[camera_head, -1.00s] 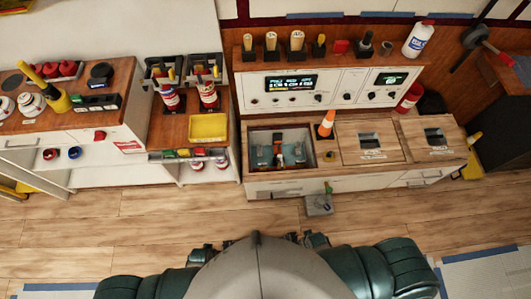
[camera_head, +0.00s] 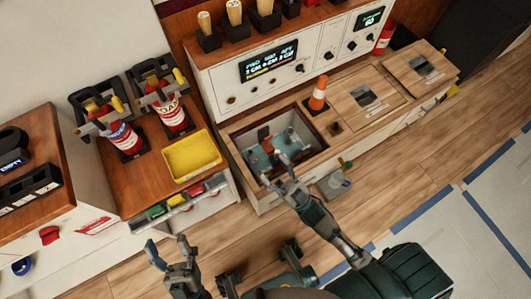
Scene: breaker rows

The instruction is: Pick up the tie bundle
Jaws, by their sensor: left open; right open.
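I cannot pick out the tie bundle for certain. An open recessed bin (camera_head: 233,152) in the low wooden-topped cabinet holds a small reddish-brown item (camera_head: 265,138) and some grey parts on a teal floor. My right gripper (camera_head: 274,168) is open over the front part of this bin and hides some of it; whether it touches anything inside is unclear. My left gripper (camera_head: 169,243) is open and empty at the lower left, over the floor in front of the cabinets.
A yellow tray (camera_head: 192,155) and two red bottles in holders (camera_head: 170,112) stand on the left cabinet. A console (camera_head: 290,65) is behind, with several holders on top. A grey box (camera_head: 333,184) sits in front of the cabinet.

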